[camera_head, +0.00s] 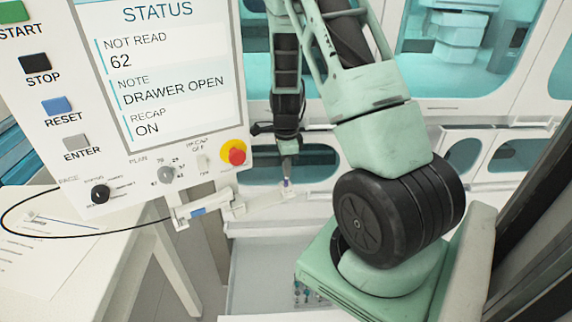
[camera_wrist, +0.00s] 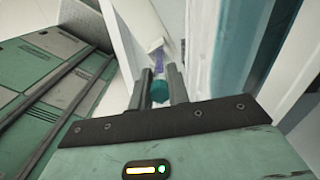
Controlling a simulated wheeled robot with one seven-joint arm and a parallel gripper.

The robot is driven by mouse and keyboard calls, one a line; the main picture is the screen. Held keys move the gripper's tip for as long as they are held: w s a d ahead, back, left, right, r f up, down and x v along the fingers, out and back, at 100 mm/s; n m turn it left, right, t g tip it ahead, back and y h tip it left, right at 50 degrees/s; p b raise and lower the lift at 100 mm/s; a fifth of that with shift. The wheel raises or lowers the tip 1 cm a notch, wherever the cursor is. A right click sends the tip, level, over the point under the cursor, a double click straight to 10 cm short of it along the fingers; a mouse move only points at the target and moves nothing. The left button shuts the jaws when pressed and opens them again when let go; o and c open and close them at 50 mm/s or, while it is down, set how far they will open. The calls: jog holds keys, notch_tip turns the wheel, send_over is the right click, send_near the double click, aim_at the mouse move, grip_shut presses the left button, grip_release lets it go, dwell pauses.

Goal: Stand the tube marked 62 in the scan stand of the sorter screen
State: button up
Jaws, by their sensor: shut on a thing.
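The sorter screen (camera_head: 160,75) is at the upper left of the head view and reads NOT READ 62, DRAWER OPEN and RECAP ON. A pale bracket, which looks like the scan stand (camera_head: 245,205), juts right from below it. In the wrist view my gripper (camera_wrist: 160,82) is shut on a tube with a teal cap (camera_wrist: 159,91). A purple part shows just beyond the cap. The tube's mark is not readable, and I cannot tell if its bottom is seated in the stand.
A red emergency button (camera_head: 235,153) and knobs sit on the panel's lower edge. A white table with a paper (camera_head: 45,240) is at the lower left. Several small tubes (camera_head: 305,293) stand low down, partly behind my arm. White cabinets with windows fill the back.

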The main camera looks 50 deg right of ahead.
jog(key=o, duration=0.8)
jog(key=shift+r, duration=0.1)
notch_tip(320, 180, up, 17)
jog(key=shift+r+b, duration=0.1)
jog(key=shift+b, duration=0.85)
dwell(0.4)
